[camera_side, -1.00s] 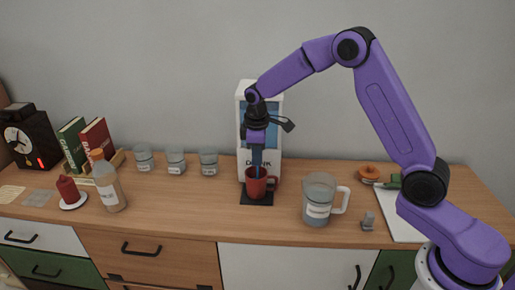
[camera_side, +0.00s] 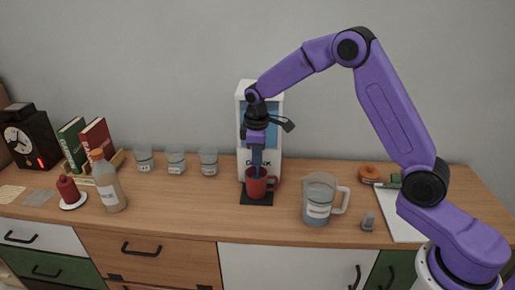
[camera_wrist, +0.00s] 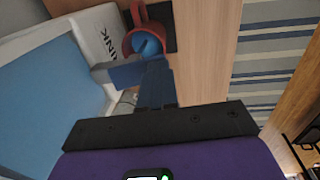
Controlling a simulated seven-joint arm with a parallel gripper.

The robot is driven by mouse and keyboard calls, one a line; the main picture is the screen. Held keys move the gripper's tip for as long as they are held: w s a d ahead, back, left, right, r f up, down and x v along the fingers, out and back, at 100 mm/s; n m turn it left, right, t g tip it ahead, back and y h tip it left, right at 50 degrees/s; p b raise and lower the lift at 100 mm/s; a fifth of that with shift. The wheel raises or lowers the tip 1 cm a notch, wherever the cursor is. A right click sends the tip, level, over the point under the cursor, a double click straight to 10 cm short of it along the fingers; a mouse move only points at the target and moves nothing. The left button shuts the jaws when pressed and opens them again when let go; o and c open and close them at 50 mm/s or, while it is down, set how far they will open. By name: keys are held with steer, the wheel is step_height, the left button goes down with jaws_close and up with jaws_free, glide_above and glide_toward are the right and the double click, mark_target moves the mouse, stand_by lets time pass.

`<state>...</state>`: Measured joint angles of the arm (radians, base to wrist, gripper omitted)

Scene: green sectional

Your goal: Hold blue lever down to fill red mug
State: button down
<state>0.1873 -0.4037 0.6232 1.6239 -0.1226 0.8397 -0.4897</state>
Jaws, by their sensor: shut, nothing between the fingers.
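The red mug (camera_side: 256,189) stands upright on a black pad in front of the white drink dispenser (camera_side: 276,170). The wrist view shows the mug (camera_wrist: 130,44) with blue inside it, which looks like liquid. My gripper (camera_side: 257,166) points down just in front of the dispenser, above the mug. In the wrist view my gripper (camera_wrist: 153,66) is shut and empty. A blue bar with a grey end, apparently the lever (camera_wrist: 123,74), lies at the fingertips and seems to touch them. In the side view the lever cannot be told from the fingers.
A glass jug (camera_side: 319,200) stands right of the mug, with a small grey object (camera_side: 368,222) beside it. Several glass jars line the wall at left.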

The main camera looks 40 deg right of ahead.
stand_by(0.4)
steer(key=shift+r, duration=0.8)
step_height(320, 180, up, 14)
stand_by(0.4)
stand_by(0.9)
steer(key=s+a+f+n, duration=0.1)
steer(key=s+a, duration=0.2)
steer(key=s, duration=0.6)
steer(key=s+a+f+n, duration=0.1)
steer(key=s+a, duration=0.2)
steer(key=s, duration=0.5)
steer(key=s+d+f, duration=0.2)
steer(key=s+f, duration=0.1)
steer(key=s, duration=0.8)
steer(key=s+d+f+n+y, duration=0.1)
steer(key=s+d+f, duration=0.2)
steer(key=s, duration=0.8)
steer(key=shift+d+n+g, duration=0.3)
steer(key=shift+d, duration=0.05)
